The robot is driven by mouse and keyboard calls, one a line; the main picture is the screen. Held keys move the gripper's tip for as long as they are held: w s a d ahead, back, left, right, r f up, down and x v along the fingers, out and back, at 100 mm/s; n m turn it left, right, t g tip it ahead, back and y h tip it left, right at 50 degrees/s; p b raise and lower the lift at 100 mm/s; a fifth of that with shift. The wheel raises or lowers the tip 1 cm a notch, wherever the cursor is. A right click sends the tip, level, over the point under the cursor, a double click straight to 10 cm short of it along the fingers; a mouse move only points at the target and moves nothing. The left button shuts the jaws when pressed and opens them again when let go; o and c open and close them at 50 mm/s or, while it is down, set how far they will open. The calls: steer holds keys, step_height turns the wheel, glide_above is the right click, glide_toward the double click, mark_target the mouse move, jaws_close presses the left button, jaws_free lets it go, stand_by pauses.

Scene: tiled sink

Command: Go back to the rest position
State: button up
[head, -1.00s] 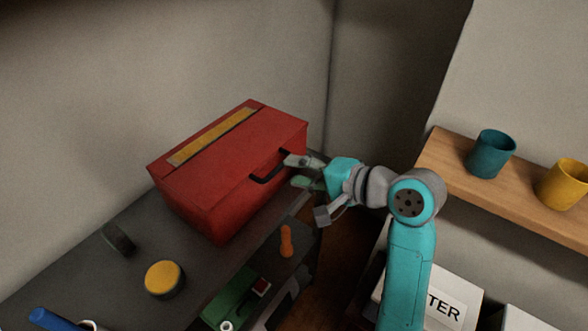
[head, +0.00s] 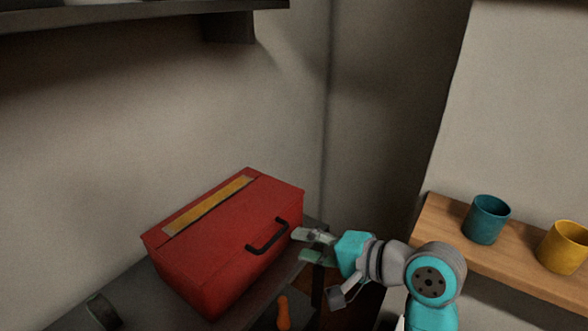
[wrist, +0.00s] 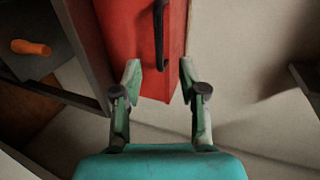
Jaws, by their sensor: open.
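My gripper (head: 312,246) is open and empty, at the right end of the red toolbox in the head view. Its green fingers also show spread apart in the wrist view (wrist: 160,80). The red toolbox (head: 205,265) sits on a dark shelf top, with a yellow strip on its lid. Its black handle (head: 268,238) is on the side facing my gripper. In the wrist view the handle (wrist: 159,35) lies beyond the fingertips, and the fingers are not around it.
A teal cup (head: 487,220) and a yellow cup (head: 565,247) stand on a wooden shelf (head: 445,225) at the right. A dark wall shelf (head: 130,14) hangs at the upper left. An orange object (head: 283,312) is on a lower level. A wall stands behind the toolbox.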

steer(key=s+d+f+m+t+h, duration=0.1)
steer(key=s+d+f+t+h, duration=0.1)
steer(key=f, duration=0.5)
steer(key=s+d+f+m+t+h, duration=0.1)
steer(key=s+f, duration=0.1)
steer(key=f, duration=0.4)
steer(key=s+d+f+n+t+h, duration=0.1)
steer(key=s+d+f+h, duration=0.15)
steer(key=s+f, duration=0.3)
steer(key=s+d+f+t+h, duration=0.1)
steer(key=s+d+f+h, duration=0.1)
steer(key=s+d+f, duration=0.3)
steer(key=s+d+r+n+h, duration=0.1)
steer(key=s+n, duration=0.2)
steer(key=s, duration=0.5)
steer(key=s+d+r+n+h, duration=0.1)
steer(key=s+n, duration=0.1)
steer(key=s, duration=0.6)
steer(key=s+d+r+n+t+h, duration=0.1)
steer(key=s+n, duration=0.2)
steer(key=s, duration=0.6)
steer(key=shift+n, duration=0.3)
steer(key=shift+s+r+h, duration=0.1)
steer(key=shift+h, duration=0.15)
